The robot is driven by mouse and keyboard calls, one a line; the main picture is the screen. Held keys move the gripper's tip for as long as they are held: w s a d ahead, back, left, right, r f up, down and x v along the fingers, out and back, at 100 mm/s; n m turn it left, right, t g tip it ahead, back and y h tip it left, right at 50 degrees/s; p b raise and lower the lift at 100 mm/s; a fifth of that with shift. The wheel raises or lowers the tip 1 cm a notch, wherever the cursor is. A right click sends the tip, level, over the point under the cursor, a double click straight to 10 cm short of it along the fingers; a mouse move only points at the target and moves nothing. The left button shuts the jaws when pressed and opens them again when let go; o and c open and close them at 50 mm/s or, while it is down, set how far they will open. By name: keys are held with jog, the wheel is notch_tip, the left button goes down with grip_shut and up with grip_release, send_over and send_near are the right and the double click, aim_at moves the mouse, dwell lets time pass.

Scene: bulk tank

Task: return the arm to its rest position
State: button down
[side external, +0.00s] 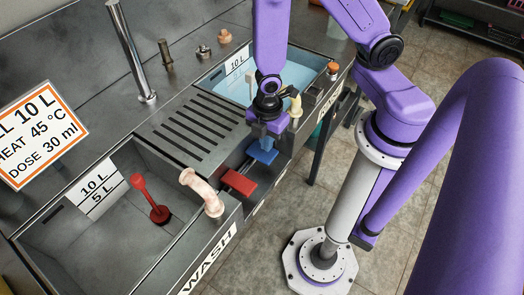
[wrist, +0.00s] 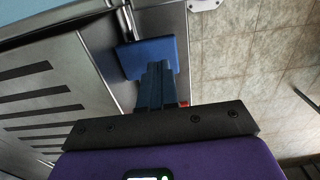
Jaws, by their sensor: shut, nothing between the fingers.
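My purple arm reaches over the front of the steel sink unit in the side external view. My gripper (side external: 267,130) points down at the unit's front ledge, just above a blue block-shaped pedal or handle (side external: 262,150). In the wrist view my gripper's blue fingers (wrist: 157,75) are together with nothing between them. They overlap the blue pedal (wrist: 147,57) in that picture; whether they touch it I cannot tell.
A red pedal (side external: 238,183) sits left of the blue one. The wash basin (side external: 75,240) holds a red plunger-like tool (side external: 157,210). A water-filled basin (side external: 290,75) is behind my gripper. A slotted drainboard (side external: 195,125) lies between. Tiled floor (side external: 275,220) is open in front.

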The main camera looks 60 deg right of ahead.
jog(key=shift+r, duration=1.05)
jog(key=shift+r, duration=0.2)
jog(key=s+d+r+m, duration=0.1)
jog(key=s+r+m, duration=0.1)
jog(key=s+r, duration=0.3)
jog(key=s+d+r+m, duration=0.2)
jog(key=s+r, duration=0.3)
jog(key=r, duration=0.8)
jog(key=shift+s+r+m, duration=0.15)
jog(key=shift+s+m, duration=0.15)
jog(key=shift+m, duration=0.4)
